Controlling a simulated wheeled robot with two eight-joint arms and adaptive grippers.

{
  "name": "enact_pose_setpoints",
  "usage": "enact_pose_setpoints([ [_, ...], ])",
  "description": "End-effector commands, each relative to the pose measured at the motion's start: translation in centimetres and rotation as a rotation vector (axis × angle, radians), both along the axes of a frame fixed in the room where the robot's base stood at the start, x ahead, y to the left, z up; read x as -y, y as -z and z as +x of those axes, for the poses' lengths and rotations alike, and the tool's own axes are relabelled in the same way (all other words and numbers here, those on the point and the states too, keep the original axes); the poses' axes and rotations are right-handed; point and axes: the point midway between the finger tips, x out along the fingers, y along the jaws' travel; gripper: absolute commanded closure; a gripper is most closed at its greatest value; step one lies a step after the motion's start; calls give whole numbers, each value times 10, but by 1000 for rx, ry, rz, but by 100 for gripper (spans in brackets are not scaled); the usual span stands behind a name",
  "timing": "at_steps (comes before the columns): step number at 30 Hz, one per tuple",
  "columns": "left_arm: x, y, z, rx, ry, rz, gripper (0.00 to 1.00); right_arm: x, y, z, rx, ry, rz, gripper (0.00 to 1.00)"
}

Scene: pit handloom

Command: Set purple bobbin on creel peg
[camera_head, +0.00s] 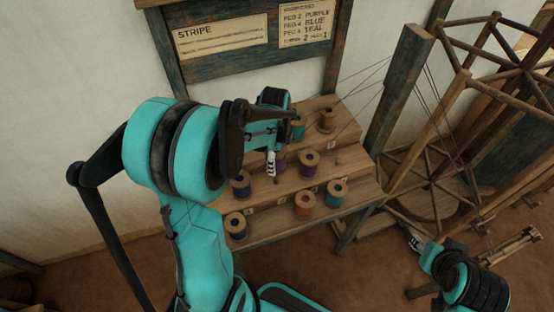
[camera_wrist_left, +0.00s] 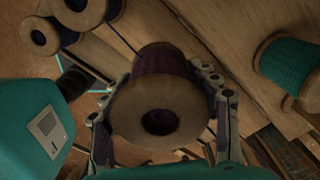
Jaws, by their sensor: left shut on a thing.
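In the head view my left gripper (camera_head: 272,164) points down over the stepped wooden creel (camera_head: 285,226). It is shut on a purple bobbin (camera_head: 281,164), mostly hidden behind the finger there. In the left wrist view the purple bobbin (camera_wrist_left: 160,62) sits between both fingers (camera_wrist_left: 160,110), its pale wooden flange and dark centre hole facing the camera. Whether it touches a peg or step is unclear. A bare peg (camera_head: 338,152) shows on the right of the middle step. My right gripper (camera_head: 415,240) is at lower right, away from the creel, too small to read.
A teal bobbin also shows in the left wrist view (camera_wrist_left: 288,68). A sign (camera_head: 306,24) lists peg colours. Threads run right towards a wooden reel frame (camera_head: 430,170).

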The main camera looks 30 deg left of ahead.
Motion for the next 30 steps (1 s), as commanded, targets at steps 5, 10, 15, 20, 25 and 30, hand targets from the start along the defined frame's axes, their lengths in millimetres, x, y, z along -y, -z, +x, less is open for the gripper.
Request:
enact_pose_setpoints([
  [5,0,15,0,0,0,0,71,0,12,0,0,0,0,60],
  [10,0,28,0,0,0,0,71,0,21,0,0,0,0,60],
  [15,0,40,0,0,0,0,71,0,30,0,0,0,0,60],
  [20,0,52,0,0,0,0,71,0,40,0,0,0,0,60],
  [25,0,65,0,0,0,0,71,0,51,0,0,0,0,60],
  [30,0,77,0,0,0,0,71,0,61,0,0,0,0,60],
])
